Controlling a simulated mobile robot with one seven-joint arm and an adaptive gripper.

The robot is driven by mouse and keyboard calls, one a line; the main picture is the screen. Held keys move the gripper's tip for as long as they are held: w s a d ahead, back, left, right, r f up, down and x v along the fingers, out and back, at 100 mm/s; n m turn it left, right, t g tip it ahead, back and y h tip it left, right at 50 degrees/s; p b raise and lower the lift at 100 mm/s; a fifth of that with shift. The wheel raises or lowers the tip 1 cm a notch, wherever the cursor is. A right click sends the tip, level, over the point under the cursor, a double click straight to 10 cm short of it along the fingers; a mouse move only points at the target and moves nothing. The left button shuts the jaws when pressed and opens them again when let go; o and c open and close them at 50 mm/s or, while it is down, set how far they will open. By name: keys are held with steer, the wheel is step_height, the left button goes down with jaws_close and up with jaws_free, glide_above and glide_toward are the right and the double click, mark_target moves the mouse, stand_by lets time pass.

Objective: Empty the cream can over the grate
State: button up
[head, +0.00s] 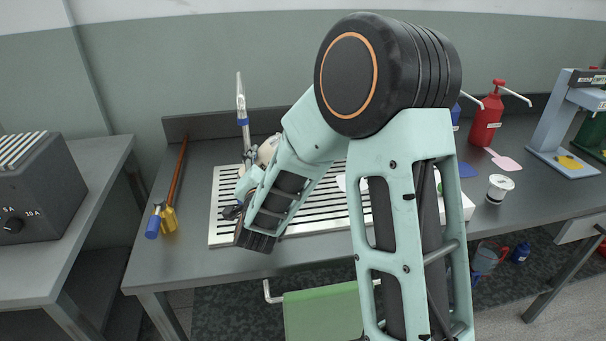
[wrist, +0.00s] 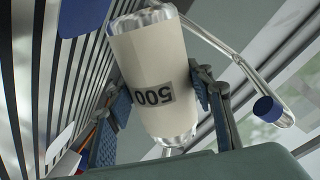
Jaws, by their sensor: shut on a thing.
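The cream can (wrist: 150,75) is a pale cylinder with silvery ends and a "500" label. My gripper (wrist: 165,105) is shut on it, with one blue padded finger on each side. In the wrist view the slotted grate (wrist: 45,75) runs down the left and the bright window side is at the right, so the can appears tipped well over on its side. In the head view the can (head: 268,149) is mostly hidden behind my arm, above the left part of the grate (head: 222,222). No liquid shows, and I cannot see into the can.
A metal spout with a blue collar (head: 243,122) rises behind the grate, close to the can. A brown-shafted tool (head: 177,185) lies left on the bench. A white cup (head: 499,188), red pump bottle (head: 487,120) and pale blue machine (head: 553,125) stand right.

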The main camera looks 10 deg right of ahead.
steer(key=shift+a+f+m+y+p, duration=0.1)
steer(key=shift+f+m+y+p, duration=0.2)
steer(key=shift+m, duration=0.4)
steer(key=shift+r, duration=0.1)
steer(key=shift+a+f+m, duration=0.1)
steer(key=shift+f+m, duration=0.7)
steer(key=shift+f, duration=0.15)
steer(key=shift+f+m+y+p, duration=0.1)
steer(key=shift+m+y+p, duration=0.3)
steer(key=shift+m+p, duration=0.3)
stand_by(0.4)
steer(key=shift+d+r+m+y, duration=0.3)
steer(key=shift+d+r+m, duration=0.35)
steer(key=shift+m, duration=0.15)
stand_by(0.4)
steer(key=shift+d+r+m, duration=0.25)
steer(key=shift+r+m, duration=0.5)
steer(key=shift+m, duration=0.15)
stand_by(0.5)
steer(key=shift+d+r+m+y, duration=0.4)
steer(key=shift+r+m+y, duration=0.15)
steer(key=shift+m, duration=0.35)
stand_by(0.5)
